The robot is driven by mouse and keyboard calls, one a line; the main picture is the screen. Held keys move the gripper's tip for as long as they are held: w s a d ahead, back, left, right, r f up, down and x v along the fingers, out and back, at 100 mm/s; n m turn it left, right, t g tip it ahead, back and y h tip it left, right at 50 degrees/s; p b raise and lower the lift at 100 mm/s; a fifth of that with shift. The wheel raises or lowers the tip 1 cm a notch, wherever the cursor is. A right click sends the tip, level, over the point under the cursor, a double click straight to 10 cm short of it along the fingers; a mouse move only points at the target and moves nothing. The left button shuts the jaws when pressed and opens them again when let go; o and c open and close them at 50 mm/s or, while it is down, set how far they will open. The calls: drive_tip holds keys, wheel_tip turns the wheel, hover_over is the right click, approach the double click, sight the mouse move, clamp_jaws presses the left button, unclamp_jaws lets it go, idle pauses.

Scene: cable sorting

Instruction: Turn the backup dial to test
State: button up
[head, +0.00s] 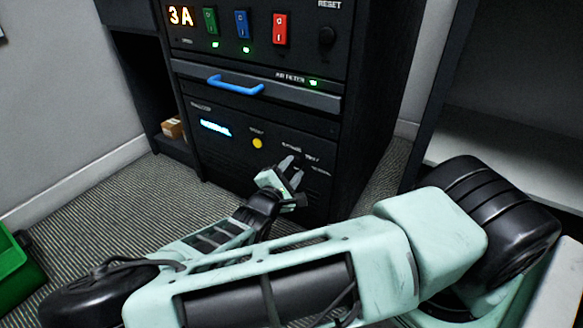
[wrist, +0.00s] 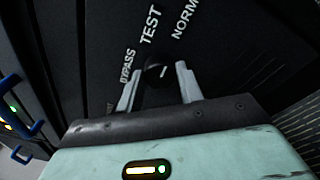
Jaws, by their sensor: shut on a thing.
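The backup dial (wrist: 155,73) is a small round black knob on the dark panel in the wrist view. Its white mark points up and right, to the NORM side of the TEST label (wrist: 150,25). BYPASS is printed at its upper left. My gripper (wrist: 158,68) has one pale finger on each side of the dial and is shut on it. In the head view my gripper (head: 294,169) is at the lower right of the cabinet front, and its fingers hide the dial there.
The cabinet's lower panel has a lit cyan display (head: 215,127) and a yellow light (head: 257,143). Above are a blue handle (head: 236,86) and green, blue and red switches (head: 280,29). A green bin (head: 18,270) stands at left.

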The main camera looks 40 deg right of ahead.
drive_tip(key=n+p, duration=0.1)
drive_tip(key=p, duration=0.3)
drive_tip(key=shift+r, duration=0.4)
drive_tip(key=n+p, duration=0.3)
drive_tip(key=p, duration=0.2)
drive_tip(key=n+p, duration=0.2)
drive_tip(key=p, duration=0.1)
drive_tip(key=shift+f+g+y, duration=0.15)
drive_tip(key=shift+g+y, duration=0.15)
drive_tip(key=shift+a+f+n+p, duration=0.1)
drive_tip(key=shift+f+n+p, duration=0.05)
drive_tip(key=shift+n+p, duration=0.9)
drive_tip(key=shift+f, duration=0.1)
drive_tip(key=o, duration=1)
drive_tip(key=p+v, duration=0.4)
drive_tip(key=v, duration=1.3)
drive_tip(key=shift+a, duration=0.25)
